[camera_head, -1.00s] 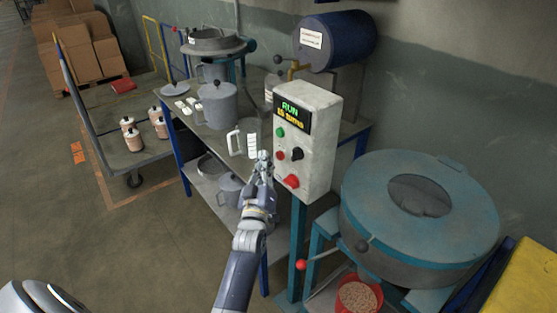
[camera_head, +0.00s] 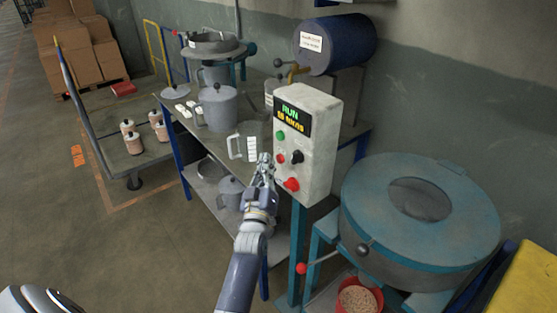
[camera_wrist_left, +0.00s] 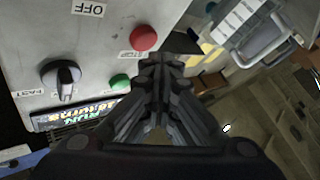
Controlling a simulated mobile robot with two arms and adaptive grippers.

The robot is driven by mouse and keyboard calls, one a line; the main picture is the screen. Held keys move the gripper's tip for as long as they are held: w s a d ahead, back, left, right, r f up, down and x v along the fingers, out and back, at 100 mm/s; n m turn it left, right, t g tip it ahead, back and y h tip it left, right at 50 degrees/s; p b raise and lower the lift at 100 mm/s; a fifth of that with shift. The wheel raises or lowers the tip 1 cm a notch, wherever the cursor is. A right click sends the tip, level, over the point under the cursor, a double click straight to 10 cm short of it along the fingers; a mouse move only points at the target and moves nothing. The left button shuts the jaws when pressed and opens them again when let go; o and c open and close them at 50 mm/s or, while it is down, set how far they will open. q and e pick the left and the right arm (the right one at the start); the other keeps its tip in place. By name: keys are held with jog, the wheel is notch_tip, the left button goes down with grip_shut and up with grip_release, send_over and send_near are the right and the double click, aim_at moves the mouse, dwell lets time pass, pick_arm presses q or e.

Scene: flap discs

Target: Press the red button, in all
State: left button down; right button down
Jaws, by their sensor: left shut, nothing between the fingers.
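The grey control box (camera_head: 318,150) stands on a post and has a lit display (camera_head: 293,117) reading RUN. Below the display are a green button (camera_head: 281,135), a small red button (camera_head: 281,158), a black knob (camera_head: 297,156) and a larger red button (camera_head: 291,184). My left gripper (camera_head: 265,160) is shut and empty, just left of the box face near the small red button. In the left wrist view the shut fingertips (camera_wrist_left: 165,65) are beside one red button (camera_wrist_left: 143,38) and the green button (camera_wrist_left: 120,80); contact cannot be told. My right gripper is out of view.
A metal table (camera_head: 255,150) with pots and a jug stands behind my left gripper. A teal round machine (camera_head: 455,215) is at right, with a red bucket (camera_head: 375,292) of pellets below. A trolley (camera_head: 115,160) with several jars stands at left; the floor in front is clear.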

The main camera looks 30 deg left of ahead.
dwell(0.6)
pick_arm(q)
jog(key=shift+w+d, duration=0.15)
jog(key=shift+w, duration=0.25)
jog(key=shift+w+d+b, duration=0.15)
jog(key=shift+w+b, duration=0.15)
jog(key=shift+w, duration=0.1)
dwell(0.6)
jog(key=shift+s, duration=0.15)
jog(key=shift+s+a+p, duration=0.3)
jog(key=shift+s+p, duration=0.2)
jog(key=shift+s, duration=0.2)
jog(key=s, duration=0.1)
jog(key=s+a+p, duration=0.1)
jog(key=s, duration=0.1)
jog(key=s+a+p, duration=0.1)
jog(key=shift+s, duration=0.3)
